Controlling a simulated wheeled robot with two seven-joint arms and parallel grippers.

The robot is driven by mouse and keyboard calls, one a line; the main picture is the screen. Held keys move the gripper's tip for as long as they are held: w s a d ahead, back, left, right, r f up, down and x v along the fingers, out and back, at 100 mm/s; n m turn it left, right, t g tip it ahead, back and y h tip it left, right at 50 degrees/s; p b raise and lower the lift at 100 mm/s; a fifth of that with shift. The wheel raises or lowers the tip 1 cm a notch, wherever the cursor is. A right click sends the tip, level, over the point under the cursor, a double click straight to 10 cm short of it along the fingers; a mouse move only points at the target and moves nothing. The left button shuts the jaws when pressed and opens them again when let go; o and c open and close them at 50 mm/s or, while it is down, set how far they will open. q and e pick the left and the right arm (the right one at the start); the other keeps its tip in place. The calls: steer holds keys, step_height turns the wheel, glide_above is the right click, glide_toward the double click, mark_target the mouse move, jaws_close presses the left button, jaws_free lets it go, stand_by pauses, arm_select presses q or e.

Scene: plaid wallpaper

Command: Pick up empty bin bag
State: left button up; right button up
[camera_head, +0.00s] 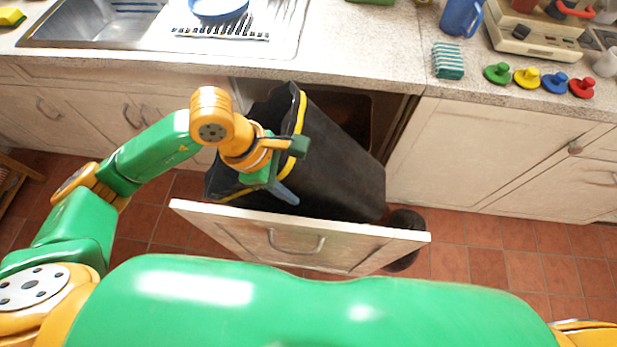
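The black bin bag (345,165) with a yellow band along its rim stands in the pulled-out cabinet drawer, in the middle of the head view. It looks tilted, and its rim faces left. My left gripper (291,170) is over the bag's open side. Its two fingers look spread, and I see nothing clearly held between them. The gripper and forearm hide part of the bag's opening, and I cannot tell whether a finger touches the bag. My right gripper is not in view.
The white drawer front (250,229) stands between my body and the bag. A dark round object (404,240) is at its right end. The counter (365,50) runs behind, with a sink (90,22), a blue mug (461,17) and several coloured knobs. Tiled floor is free at right.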

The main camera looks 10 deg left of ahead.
arm_select(q)
jaws_close()
stand_by(1.4)
